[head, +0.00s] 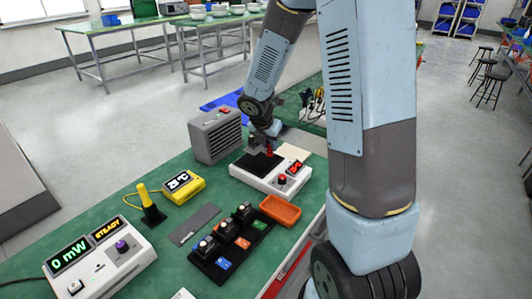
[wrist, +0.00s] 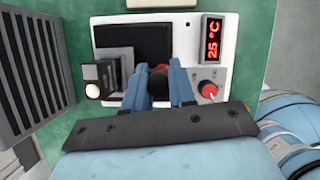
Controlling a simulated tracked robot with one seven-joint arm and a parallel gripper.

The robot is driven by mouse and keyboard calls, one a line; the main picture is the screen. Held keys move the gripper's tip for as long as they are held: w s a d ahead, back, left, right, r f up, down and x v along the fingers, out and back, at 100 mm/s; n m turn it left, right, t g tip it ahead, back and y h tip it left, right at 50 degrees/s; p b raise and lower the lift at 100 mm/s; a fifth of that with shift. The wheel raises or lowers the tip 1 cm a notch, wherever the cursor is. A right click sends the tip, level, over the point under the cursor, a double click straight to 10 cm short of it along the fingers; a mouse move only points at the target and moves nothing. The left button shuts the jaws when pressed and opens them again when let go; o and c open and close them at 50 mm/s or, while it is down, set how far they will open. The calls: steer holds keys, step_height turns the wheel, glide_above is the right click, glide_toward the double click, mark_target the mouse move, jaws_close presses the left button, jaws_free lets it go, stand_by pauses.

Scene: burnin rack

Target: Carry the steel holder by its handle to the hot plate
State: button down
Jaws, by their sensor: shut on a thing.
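The hot plate (head: 258,182) is a white box with a black heating surface, a red knob and a red display, on the green bench. It also fills the middle of the wrist view (wrist: 235,55), where its display reads 25 °C. My gripper (head: 268,151) is over the hot plate; its blue fingers (wrist: 158,88) are shut on a dark and red handle (wrist: 158,69). The steel holder (wrist: 103,76), a small grey block with a white round part, shows left of the fingers, over the left edge of the hot plate. Whether it touches the surface, I cannot tell.
A grey vented box (head: 214,136) stands close left of the hot plate. In front are a black rack (head: 232,248) with several small modules, an orange tray (head: 281,210), a yellow thermometer (head: 181,186) and a meter (head: 103,261) reading 0 mW, STEADY.

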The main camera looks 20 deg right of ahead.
mark_target(268, 151)
steer(key=shift+w+a+f, duration=0.15)
steer(key=shift+w+f, duration=0.3)
steer(key=shift+f, duration=0.15)
steer(key=shift+w+f, duration=0.15)
steer(key=shift+f, duration=1.5)
steer(key=c, duration=0.9)
jaws_free()
steer(key=shift+c, duration=0.2)
steer(key=shift+r, duration=0.1)
